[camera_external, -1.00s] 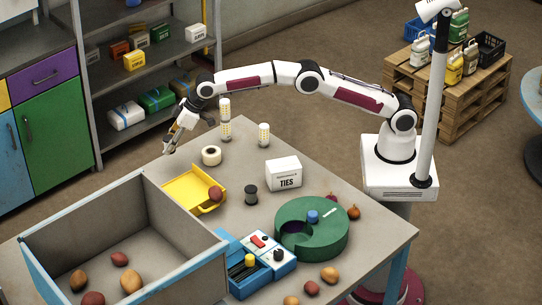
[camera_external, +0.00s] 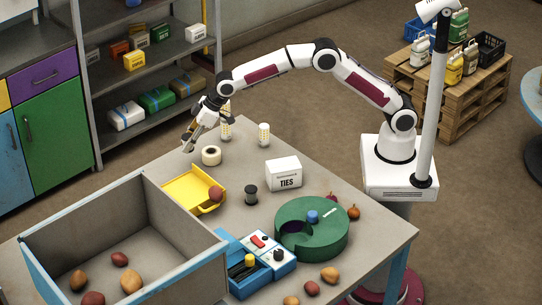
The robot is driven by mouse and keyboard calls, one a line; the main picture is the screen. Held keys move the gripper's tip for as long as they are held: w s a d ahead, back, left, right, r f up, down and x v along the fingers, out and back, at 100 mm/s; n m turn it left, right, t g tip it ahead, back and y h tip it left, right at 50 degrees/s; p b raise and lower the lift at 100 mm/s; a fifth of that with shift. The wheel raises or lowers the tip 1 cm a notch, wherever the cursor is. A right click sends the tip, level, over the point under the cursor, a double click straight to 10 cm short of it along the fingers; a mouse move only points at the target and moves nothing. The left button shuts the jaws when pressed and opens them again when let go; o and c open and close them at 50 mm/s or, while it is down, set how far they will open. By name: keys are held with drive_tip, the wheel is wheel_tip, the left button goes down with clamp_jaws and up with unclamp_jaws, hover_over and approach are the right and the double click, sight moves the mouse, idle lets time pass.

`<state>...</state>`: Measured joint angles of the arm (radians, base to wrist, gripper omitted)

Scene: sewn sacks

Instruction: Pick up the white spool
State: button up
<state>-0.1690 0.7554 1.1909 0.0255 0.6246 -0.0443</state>
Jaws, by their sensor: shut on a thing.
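My gripper (camera_external: 190,142) is over the far left edge of the table, pointing down and left. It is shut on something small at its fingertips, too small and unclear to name. A cream-white ring-shaped roll (camera_external: 211,155) lies on the table just right of the gripper, apart from it. A black spool (camera_external: 251,195) stands upright mid-table. I cannot make out a separate white spool with certainty.
A yellow tray (camera_external: 180,192) with a reddish potato (camera_external: 216,194) lies in front of the gripper. Two pale dotted cylinders (camera_external: 264,134) stand behind. A white TIES box (camera_external: 284,174), green round container (camera_external: 297,240), blue control box (camera_external: 262,263) and large grey bin (camera_external: 190,242) take up the rest.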

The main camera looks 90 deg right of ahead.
drive_tip(key=shift+s+d, duration=0.3)
drive_tip(key=shift+s, duration=1.35)
drive_tip(key=shift+s+d, duration=0.35)
drive_tip(key=shift+s, duration=1.25)
drive_tip(key=shift+s+d, duration=0.3)
drive_tip(key=shift+s, duration=1.35)
